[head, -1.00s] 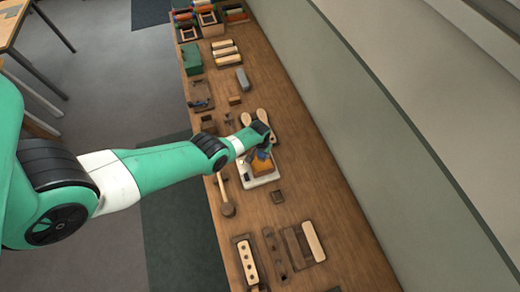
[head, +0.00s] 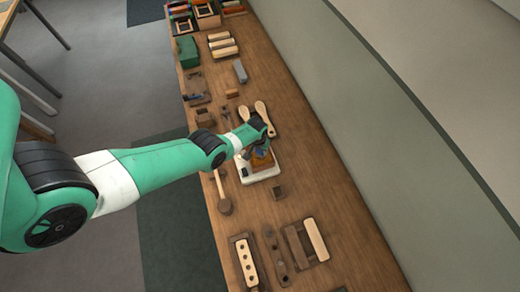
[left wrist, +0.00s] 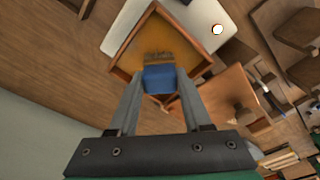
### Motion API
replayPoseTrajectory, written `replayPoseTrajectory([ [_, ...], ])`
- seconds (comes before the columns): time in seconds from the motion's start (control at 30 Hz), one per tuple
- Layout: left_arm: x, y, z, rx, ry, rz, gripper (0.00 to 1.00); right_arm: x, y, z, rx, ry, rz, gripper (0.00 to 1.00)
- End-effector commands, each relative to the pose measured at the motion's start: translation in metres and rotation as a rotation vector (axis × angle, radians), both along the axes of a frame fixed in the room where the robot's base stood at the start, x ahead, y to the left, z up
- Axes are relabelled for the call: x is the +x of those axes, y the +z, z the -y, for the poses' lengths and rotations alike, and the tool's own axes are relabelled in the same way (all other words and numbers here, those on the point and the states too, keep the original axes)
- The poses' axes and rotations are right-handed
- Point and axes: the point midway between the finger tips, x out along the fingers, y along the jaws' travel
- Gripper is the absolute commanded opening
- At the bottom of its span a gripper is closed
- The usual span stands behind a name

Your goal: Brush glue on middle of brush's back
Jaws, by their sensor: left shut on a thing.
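My left gripper (head: 260,148) is over the glue pot on the white plate (head: 268,176). In the left wrist view, my left gripper (left wrist: 160,82) is shut on the blue handle of a glue brush (left wrist: 158,79). The brush's brown bristles point into the square wooden-walled glue pot (left wrist: 196,58), which holds amber glue; whether they touch the glue I cannot tell. A pale wooden block (head: 316,240), which looks like a brush back, lies in a dark holder at the near end of the bench. My right gripper is not in view.
A block with several holes (head: 245,262) and a dark slotted strip (head: 275,249) lie on the bench. A mallet (head: 222,194) is left of the plate, and wooden spoons (head: 262,112) are beyond it. A small dark block (head: 277,192) stands nearby. The bench's right side is clear.

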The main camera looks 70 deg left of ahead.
Motion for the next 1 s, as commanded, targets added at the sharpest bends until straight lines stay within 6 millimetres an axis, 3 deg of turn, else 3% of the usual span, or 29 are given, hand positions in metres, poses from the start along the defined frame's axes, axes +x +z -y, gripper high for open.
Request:
replayPoseTrajectory([
  [1.0, 0.0001, -0.0043, -0.0001, 0.000, 0.000, 0.000, 0.04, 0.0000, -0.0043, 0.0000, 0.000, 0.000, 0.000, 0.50],
])
